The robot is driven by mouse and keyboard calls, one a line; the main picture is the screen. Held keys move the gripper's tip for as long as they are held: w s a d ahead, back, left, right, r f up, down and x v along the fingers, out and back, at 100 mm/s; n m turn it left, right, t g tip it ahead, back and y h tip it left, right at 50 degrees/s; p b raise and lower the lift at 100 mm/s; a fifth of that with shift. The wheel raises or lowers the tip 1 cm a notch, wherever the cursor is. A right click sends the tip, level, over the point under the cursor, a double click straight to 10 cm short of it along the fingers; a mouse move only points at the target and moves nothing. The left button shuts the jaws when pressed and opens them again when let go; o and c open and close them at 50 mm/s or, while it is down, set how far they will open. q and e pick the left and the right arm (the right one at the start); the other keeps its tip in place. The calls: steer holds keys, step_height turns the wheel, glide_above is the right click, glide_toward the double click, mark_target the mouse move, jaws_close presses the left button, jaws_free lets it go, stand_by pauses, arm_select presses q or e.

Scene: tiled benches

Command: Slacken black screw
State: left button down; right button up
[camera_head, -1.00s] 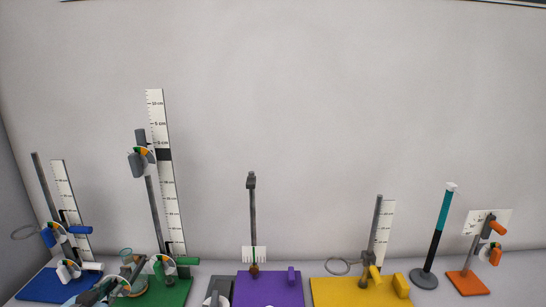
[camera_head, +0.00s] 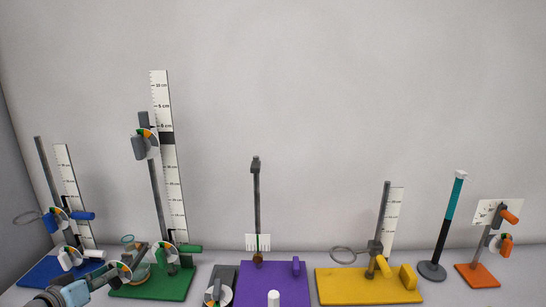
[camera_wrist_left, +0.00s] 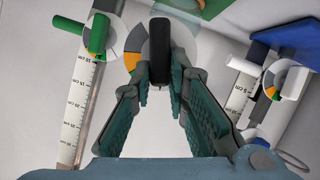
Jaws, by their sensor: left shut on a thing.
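The black screw (camera_wrist_left: 159,45) shows end-on between the fingertips in the left wrist view, with a grey, orange and white dial (camera_wrist_left: 133,48) behind it. My left gripper (camera_wrist_left: 162,75) is shut on the black screw, one finger on each side. In the head view my left gripper (camera_head: 112,278) comes in from the lower left, beside a dial (camera_head: 123,270) in front of the green-based stand (camera_head: 155,288). There the gripper hides most of the screw.
The green screw (camera_wrist_left: 97,34) and white screw (camera_wrist_left: 249,68) flank the gripper in the wrist view. A blue-based stand (camera_head: 50,272) is at left. Purple (camera_head: 255,285), yellow (camera_head: 350,287) and orange (camera_head: 478,275) stands are to the right. A glass vessel (camera_head: 128,240) stands close behind the gripper.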

arm_select(q)
steer(key=shift+f+n+h+b, duration=0.1)
steer(key=shift+n+h+b, duration=0.2)
steer(key=shift+b, duration=0.05)
steer(key=shift+a, duration=0.1)
steer(key=n+b, duration=0.1)
steer(key=b, duration=0.1)
steer(key=n+h+b, duration=0.1)
steer(key=b, duration=0.1)
steer(key=shift+a+f+t, duration=0.25)
steer(key=shift+f+t, duration=0.05)
steer(key=shift+f, duration=0.1)
steer(key=c, duration=2)
jaws_free()
steer(key=shift+r, duration=0.15)
steer(key=o, duration=0.5)
steer(key=shift+r, duration=0.1)
